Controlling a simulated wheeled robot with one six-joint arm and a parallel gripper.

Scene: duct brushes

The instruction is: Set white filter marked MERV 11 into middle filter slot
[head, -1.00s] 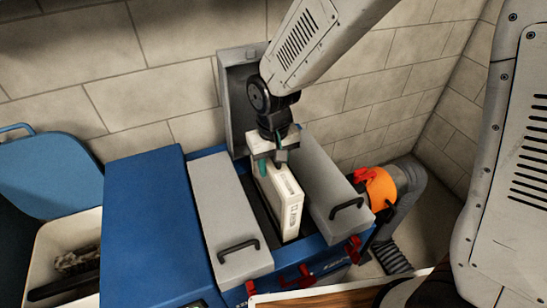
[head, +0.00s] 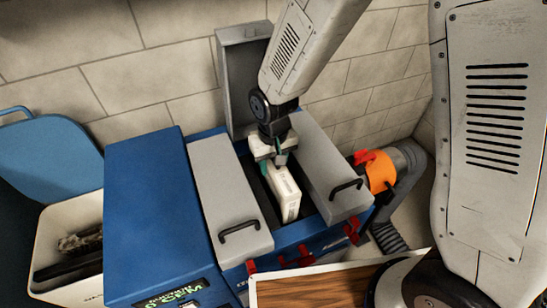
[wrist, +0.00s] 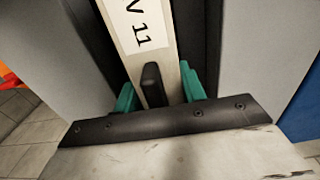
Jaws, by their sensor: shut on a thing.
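The white filter (head: 287,197) is upright in the middle slot (head: 306,207) of the blue box, its lower part hidden below the slot's edges. In the wrist view the filter (wrist: 143,30) has a label ending in "V 11". My gripper (head: 273,164) is shut on the filter's black grip tab or top edge, one green finger on each side; I cannot tell exactly which part it pinches. The middle slot's grey lid (head: 240,80) stands open at the back.
Shut grey lids with black handles flank the slot, left (head: 232,190) and right (head: 328,165). Red latches (head: 302,258) line the box's front. An orange duct collar (head: 381,172) is at the right. A bin (head: 45,232) stands at the left. A brick wall is behind.

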